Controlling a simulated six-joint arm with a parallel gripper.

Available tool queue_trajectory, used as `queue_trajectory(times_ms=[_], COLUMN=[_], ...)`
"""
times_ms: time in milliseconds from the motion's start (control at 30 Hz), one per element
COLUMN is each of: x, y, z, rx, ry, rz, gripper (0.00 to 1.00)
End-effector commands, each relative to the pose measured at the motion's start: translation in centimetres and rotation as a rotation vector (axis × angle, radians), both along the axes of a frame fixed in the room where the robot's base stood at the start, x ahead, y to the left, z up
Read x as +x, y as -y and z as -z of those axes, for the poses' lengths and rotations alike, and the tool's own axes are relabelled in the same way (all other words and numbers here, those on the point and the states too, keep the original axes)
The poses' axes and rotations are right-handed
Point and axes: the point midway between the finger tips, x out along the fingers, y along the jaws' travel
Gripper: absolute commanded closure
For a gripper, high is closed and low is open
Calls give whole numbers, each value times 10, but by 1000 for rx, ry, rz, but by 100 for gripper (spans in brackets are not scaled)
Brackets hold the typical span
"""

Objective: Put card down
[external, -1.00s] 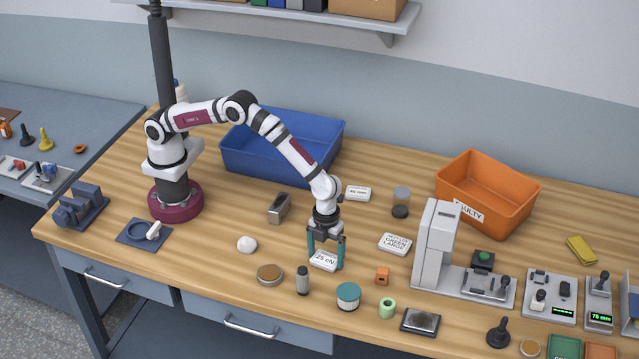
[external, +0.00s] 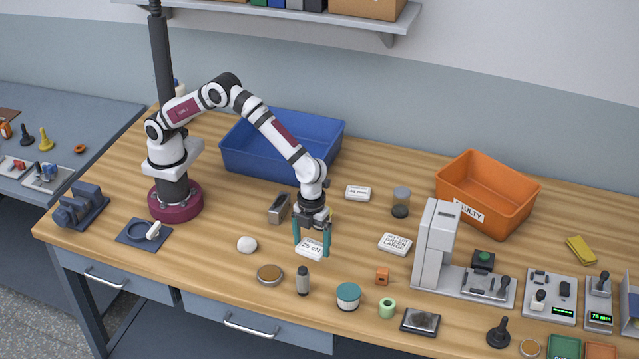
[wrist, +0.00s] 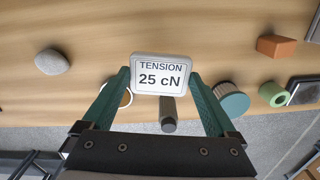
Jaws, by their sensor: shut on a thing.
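A white card (external: 311,250) is held between the green fingers of my gripper (external: 312,248) in the external view. In the wrist view the card (wrist: 161,74) faces the camera and reads "TENSION 25 cN". My gripper (wrist: 160,82) is shut on its left and right edges. The card appears to be above the wooden table; the exact height is hard to tell. Another white card (external: 395,243), reading "GREEN LARGE" in part, lies to the right. A further white card (external: 358,193) lies behind.
Near the held card stand a grey-capped cylinder (external: 303,281), a round shallow tin (external: 269,274), a white stone (external: 247,244), a teal-lidded jar (external: 348,296) and an orange block (external: 382,276). A metal block (external: 279,208) is behind left. Bare wood shows between the stone and the gripper.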

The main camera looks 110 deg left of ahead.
Motion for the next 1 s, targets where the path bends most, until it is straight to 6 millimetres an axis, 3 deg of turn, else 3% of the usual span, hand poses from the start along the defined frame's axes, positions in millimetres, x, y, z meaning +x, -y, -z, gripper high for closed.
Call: queue_trajectory(times_ms=[300, 600, 667, 767, 867, 1000], x=[-39, -46, -45, -41, -41, -51], y=[48, 53, 43, 11, -33, -106], z=[-37, -45, -45, -46, -47, -49], rx=[0, 0, 0, 0, 0, -1], ry=[1, 0, -1, 0, -1, 0], rz=[2, -16, -51, -163, -323, -599], gripper=[61, 61, 61, 61, 61, 61])
